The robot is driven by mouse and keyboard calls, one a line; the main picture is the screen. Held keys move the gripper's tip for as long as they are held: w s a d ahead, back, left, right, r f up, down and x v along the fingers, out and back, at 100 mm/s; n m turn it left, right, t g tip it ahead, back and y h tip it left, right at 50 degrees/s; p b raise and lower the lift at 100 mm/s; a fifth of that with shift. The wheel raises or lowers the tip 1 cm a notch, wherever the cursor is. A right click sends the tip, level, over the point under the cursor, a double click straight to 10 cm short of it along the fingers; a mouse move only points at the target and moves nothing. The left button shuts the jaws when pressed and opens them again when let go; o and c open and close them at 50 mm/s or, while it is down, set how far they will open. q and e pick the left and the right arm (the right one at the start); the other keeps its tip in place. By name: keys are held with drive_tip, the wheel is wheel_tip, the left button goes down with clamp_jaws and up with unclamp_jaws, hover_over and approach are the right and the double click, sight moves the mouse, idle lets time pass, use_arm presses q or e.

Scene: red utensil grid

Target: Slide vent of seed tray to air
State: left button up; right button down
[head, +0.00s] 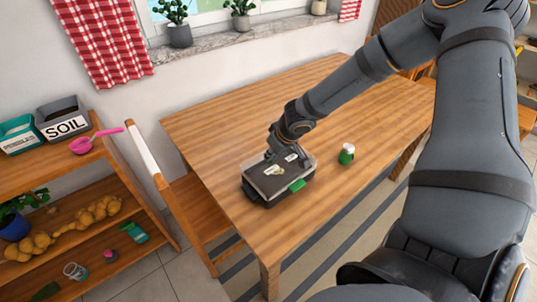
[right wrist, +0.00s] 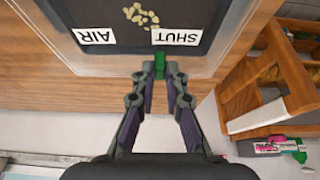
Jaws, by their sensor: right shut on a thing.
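The seed tray (head: 262,196) stands on the wooden table, dark with a clear lid and pale seeds on top. In the right wrist view, the labels AIR (right wrist: 96,36) and SHUT (right wrist: 178,35) appear upside down along one lid edge (right wrist: 120,62). The green vent tab (right wrist: 160,62) is beside SHUT. My right gripper (right wrist: 160,76) is shut on this tab, with its fingertips at the lid edge. In the head view my right gripper (head: 272,153) is at the tray's far side and hides the tab. My left gripper is out of view.
A green piece (head: 297,185) shows at the tray's near side. A small green-and-white jar (head: 346,154) stands to the right on the table (head: 210,120). A wooden chair (head: 195,212) is at the table's left edge. Shelves (head: 60,222) stand farther left.

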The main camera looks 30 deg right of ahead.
drive_tip(key=shift+w+d+r+p, duration=0.1)
drive_tip(key=shift+w+d+p, duration=0.1)
drive_tip(key=shift+d+p, duration=1.3)
drive_tip(key=shift+d, duration=0.35)
drive_tip(key=shift+d, duration=0.3)
drive_tip(key=shift+d+p, duration=0.7)
drive_tip(key=shift+p, duration=0.15)
drive_tip(key=c, duration=1.2)
unclamp_jaws()
drive_tip(key=shift+o, duration=0.2)
